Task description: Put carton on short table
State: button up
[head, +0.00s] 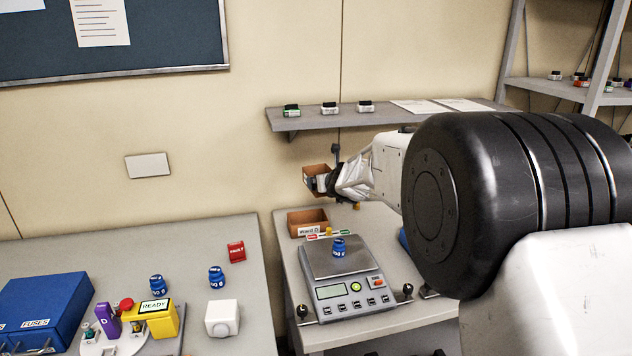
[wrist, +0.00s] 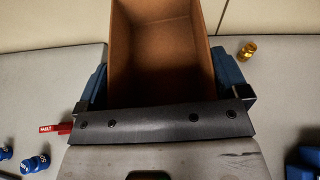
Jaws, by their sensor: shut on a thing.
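A brown open-topped carton (head: 314,176) is held in the air by my gripper (head: 325,183), in front of the wall and below the wall shelf. In the wrist view the carton (wrist: 160,50) fills the space between the two blue-padded fingers, and I look into its empty-looking inside. My gripper (wrist: 162,78) is shut on it. Below is the right table (head: 365,335), which bears a scale. The left table (head: 240,335) stands beside it, with a gap between. I cannot tell which one is called short.
A brown box marked Ward D (head: 307,222) sits behind the grey scale (head: 345,280), which carries a blue weight (head: 338,247). The wall shelf (head: 375,118) holds several small jars. The left table bears a blue fuse box (head: 45,308), a red block (head: 236,251) and blue weights.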

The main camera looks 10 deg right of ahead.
jog(key=d+f+n+y, duration=0.1)
jog(key=d+f, duration=0.3)
jog(key=d, duration=0.4)
jog(key=d+f+n+y, duration=0.2)
jog(key=d+f, duration=0.2)
jog(key=d, duration=0.5)
jog(key=shift+d+f+g+y, duration=0.3)
jog(key=shift+g+y, duration=0.1)
jog(key=shift+f, duration=0.1)
jog(key=shift+f, duration=3.25)
